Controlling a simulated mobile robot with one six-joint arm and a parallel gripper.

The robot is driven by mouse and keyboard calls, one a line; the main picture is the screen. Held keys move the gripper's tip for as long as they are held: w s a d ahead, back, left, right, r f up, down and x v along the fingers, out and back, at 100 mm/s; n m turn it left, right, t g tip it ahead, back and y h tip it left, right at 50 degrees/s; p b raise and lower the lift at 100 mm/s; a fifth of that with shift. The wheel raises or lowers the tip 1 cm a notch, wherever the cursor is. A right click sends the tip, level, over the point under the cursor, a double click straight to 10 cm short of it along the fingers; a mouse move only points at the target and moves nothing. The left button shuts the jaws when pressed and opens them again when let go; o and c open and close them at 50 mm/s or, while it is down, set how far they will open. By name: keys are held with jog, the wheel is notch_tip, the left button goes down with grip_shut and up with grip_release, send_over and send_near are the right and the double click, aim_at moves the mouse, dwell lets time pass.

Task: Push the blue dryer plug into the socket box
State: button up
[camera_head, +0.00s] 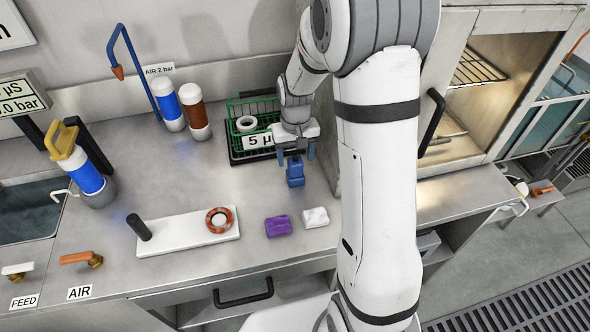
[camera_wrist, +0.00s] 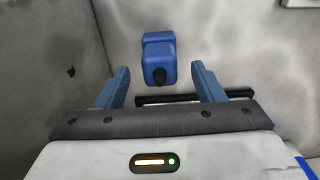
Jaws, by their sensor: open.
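The blue dryer plug (camera_head: 295,172) is a small blocky blue body just beyond my gripper, over the steel bench. In the wrist view the plug (camera_wrist: 157,50) shows a short black stub facing the camera. My gripper (camera_head: 296,154) is open, its two blue fingers pointing at the plug. In the wrist view the gripper (camera_wrist: 160,68) has one finger on each side of the plug's line, with clear gaps and no visible contact. I cannot tell whether the plug rests on the bench or is fixed to something. I cannot make out the socket box in either view.
A green wire basket (camera_head: 252,112) stands behind the gripper. A purple block (camera_head: 278,226) and a white block (camera_head: 315,217) lie in front of the plug. A white board (camera_head: 180,240) carries a copper-coloured ring (camera_head: 219,220). An open cabinet (camera_head: 500,85) is at right.

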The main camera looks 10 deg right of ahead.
aim_at(295, 160)
jog(key=shift+w+f+p, duration=0.15)
jog(key=shift+f+p, duration=0.15)
jog(key=shift+f, duration=2.05)
jog(key=shift+c, duration=0.5)
jog(key=c, duration=1)
